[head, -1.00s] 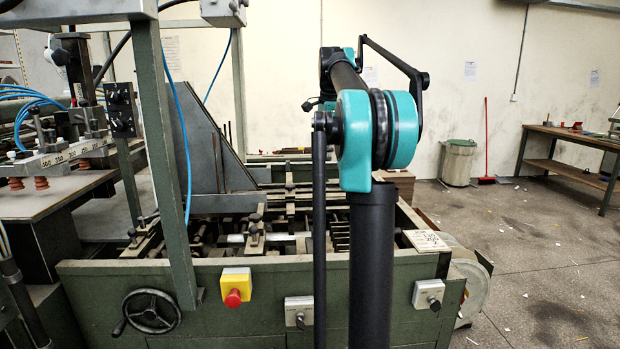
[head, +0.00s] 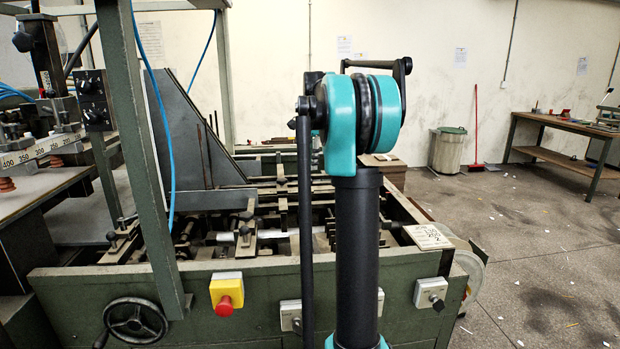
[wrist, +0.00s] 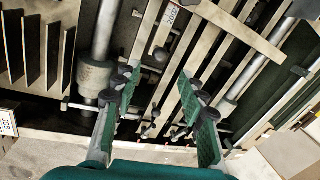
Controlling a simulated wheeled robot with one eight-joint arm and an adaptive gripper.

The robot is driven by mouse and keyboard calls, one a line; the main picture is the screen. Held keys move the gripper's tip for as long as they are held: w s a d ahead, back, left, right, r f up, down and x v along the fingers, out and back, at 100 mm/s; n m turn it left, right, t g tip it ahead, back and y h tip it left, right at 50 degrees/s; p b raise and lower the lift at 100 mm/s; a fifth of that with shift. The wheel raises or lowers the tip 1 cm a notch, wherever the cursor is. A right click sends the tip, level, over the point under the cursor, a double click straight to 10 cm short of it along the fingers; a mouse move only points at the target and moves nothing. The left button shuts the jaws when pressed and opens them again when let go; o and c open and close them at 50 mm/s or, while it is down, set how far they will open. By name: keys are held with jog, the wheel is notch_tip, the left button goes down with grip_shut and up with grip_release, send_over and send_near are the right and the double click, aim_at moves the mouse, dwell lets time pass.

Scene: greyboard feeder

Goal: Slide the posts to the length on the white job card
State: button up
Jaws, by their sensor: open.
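The white job card (head: 427,237) lies on the right corner of the green feeder frame. It has printed lines that appear to include 200 and 2; the rest is too small to read surely. Posts with dark knobs (head: 244,230) stand on the bars of the feeder bed, left of my arm. In the wrist view, my gripper (wrist: 157,76) is open and empty, with its green-padded fingers spread above slats and rods. Small dark knobs (wrist: 160,55) show between and beyond the fingers. My gripper is hidden in the head view, so its exact height above the bed is unclear.
The green feeder frame (head: 130,283) carries a handwheel (head: 136,322) and a red stop button (head: 225,305). A grey upright and blue hose stand at left. A bin (head: 448,150), red broom and workbench (head: 560,128) are at the back right.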

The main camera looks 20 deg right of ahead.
aim_at(310, 179)
jog(key=f, duration=0.3)
jog(key=w+f, duration=0.1)
jog(key=f, duration=0.3)
jog(key=shift+w+f, duration=0.2)
grip_shut()
jog(key=shift+a, duration=0.1)
